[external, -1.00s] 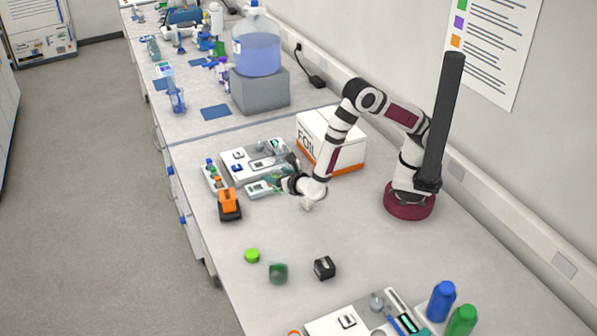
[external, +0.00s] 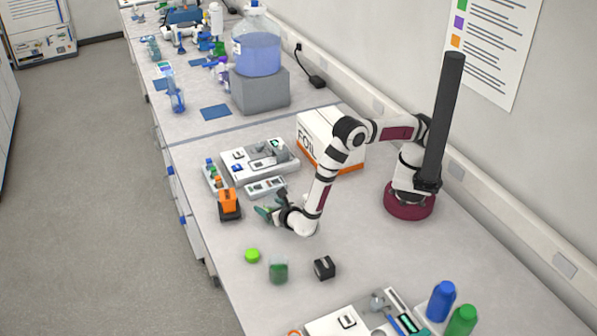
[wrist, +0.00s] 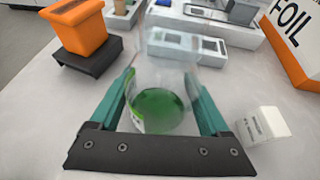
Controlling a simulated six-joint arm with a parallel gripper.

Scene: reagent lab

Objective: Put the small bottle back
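The small bottle (wrist: 158,108) is clear, with green liquid low in it. In the wrist view it stands between the two teal fingers of my gripper (wrist: 162,100), which meet its sides. In the external view my gripper (external: 268,212) is low over the bench, right of the orange item, and the bottle is hard to make out there. A green cap (external: 252,255) lies on the bench in front of it. A glass vessel with green liquid (external: 278,271) stands right of the cap.
An orange container on a black base (external: 229,204) stands close to the left of my gripper. Behind are a grey instrument tray (external: 285,174) and the FOIL box (external: 345,152). A small black block (external: 324,268) sits right of the glass vessel. The bench's front left is clear.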

